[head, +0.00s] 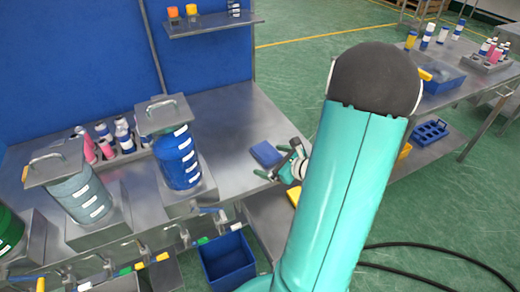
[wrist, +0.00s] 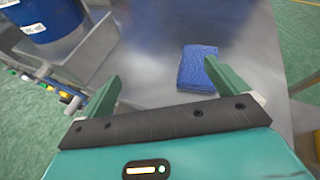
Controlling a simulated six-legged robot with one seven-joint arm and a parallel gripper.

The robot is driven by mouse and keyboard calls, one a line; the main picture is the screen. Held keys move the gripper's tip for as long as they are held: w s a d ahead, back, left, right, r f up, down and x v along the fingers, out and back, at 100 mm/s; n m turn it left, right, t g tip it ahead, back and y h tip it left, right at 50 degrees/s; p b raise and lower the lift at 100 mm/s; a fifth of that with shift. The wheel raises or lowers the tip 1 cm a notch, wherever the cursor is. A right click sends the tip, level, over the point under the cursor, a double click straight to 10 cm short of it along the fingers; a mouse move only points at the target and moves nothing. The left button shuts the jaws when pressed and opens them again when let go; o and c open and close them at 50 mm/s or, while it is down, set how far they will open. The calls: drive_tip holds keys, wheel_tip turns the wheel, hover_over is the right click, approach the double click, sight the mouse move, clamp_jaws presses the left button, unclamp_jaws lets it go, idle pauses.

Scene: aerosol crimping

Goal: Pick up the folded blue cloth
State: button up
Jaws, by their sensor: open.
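The folded blue cloth (head: 266,154) lies flat on the grey metal bench, near its right end. In the wrist view the cloth (wrist: 197,66) lies ahead of my gripper, right of the middle between the fingers. My gripper (wrist: 158,84) is open and empty, with its two green fingers spread apart. In the head view my gripper (head: 276,164) is beside the cloth's near right side, above the bench edge. The right finger appears to overlap the cloth's lower right edge in the wrist view; I cannot tell whether they touch.
A blue-filled tank (head: 178,157) stands left of the cloth on the metal bench (head: 235,115), with a paler tank (head: 80,190) farther left. Several cans stand behind them. A blue bin (head: 227,262) is below the bench front. Bare bench surrounds the cloth.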

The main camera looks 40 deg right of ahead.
drive_tip(key=s+d+f+m+h, duration=0.3)
drive_tip(key=d+f+m, duration=0.1)
drive_tip(key=d, duration=0.2)
approach(266, 152)
drive_tip(key=x, duration=0.3)
drive_tip(key=shift+w+d+f, duration=0.2)
drive_tip(key=shift+d+f, duration=0.05)
drive_tip(key=shift+f, duration=0.25)
drive_tip(key=x, duration=0.5)
drive_tip(key=shift+w+a+r, duration=0.15)
drive_tip(key=shift+w+r, duration=0.05)
drive_tip(key=shift+w, duration=0.2)
drive_tip(key=shift+c, duration=0.5)
drive_tip(key=c, duration=1)
